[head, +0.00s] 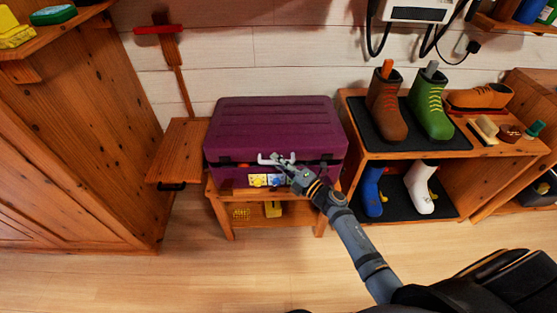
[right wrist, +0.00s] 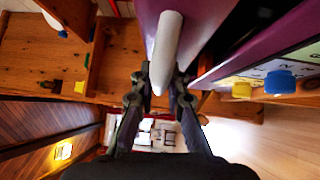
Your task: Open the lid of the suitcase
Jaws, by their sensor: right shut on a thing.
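The purple suitcase (head: 275,125) lies flat on a low wooden bench against the wall, its lid on top. A dark seam shows along its front between lid and base; I cannot tell whether the lid is slightly raised. A pale handle (head: 265,159) sticks out from the front; it is a white bar in the right wrist view (right wrist: 166,45). My right gripper (head: 284,167) is shut on the handle, its fingers (right wrist: 160,82) around the bar's near end. My left gripper is not in view.
The bench (head: 226,207) has a lower shelf with yellow items. A shoe rack (head: 458,150) with boots stands close on the right. A small wooden seat (head: 180,150) and cabinet (head: 85,130) are on the left. The floor (head: 200,280) in front is clear.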

